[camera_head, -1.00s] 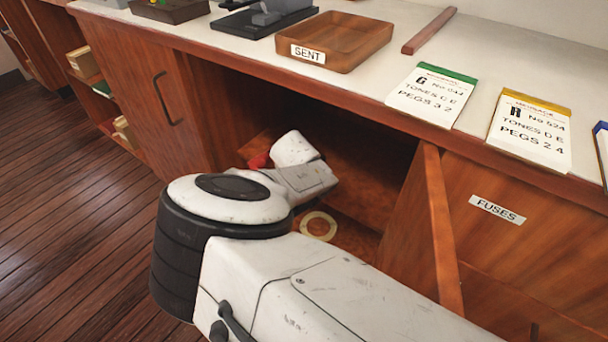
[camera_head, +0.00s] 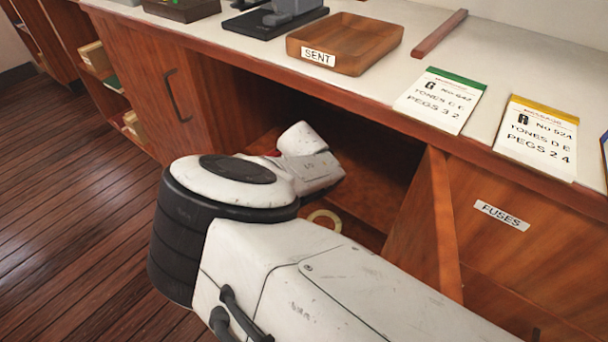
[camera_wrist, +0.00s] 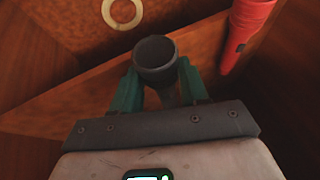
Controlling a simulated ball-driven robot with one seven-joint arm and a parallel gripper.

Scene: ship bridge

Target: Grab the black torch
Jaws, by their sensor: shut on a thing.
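The black torch (camera_wrist: 155,58) shows in the wrist view with its round, cup-like end towards the top of the picture. My gripper (camera_wrist: 157,85) is shut on it, with one green finger on each side of its body. The lower part of the torch is hidden between the fingers and behind the wrist. In the head view my arm reaches into the open cabinet below the counter, and my own arm hides the torch and the fingers there.
A red cylinder (camera_wrist: 245,30) lies close to the right of the torch. A pale ring (camera_head: 324,219) lies in the cabinet and also shows in the wrist view (camera_wrist: 122,12). The open cabinet door (camera_head: 436,225) stands right of my arm. The counter edge (camera_head: 330,95) runs above it.

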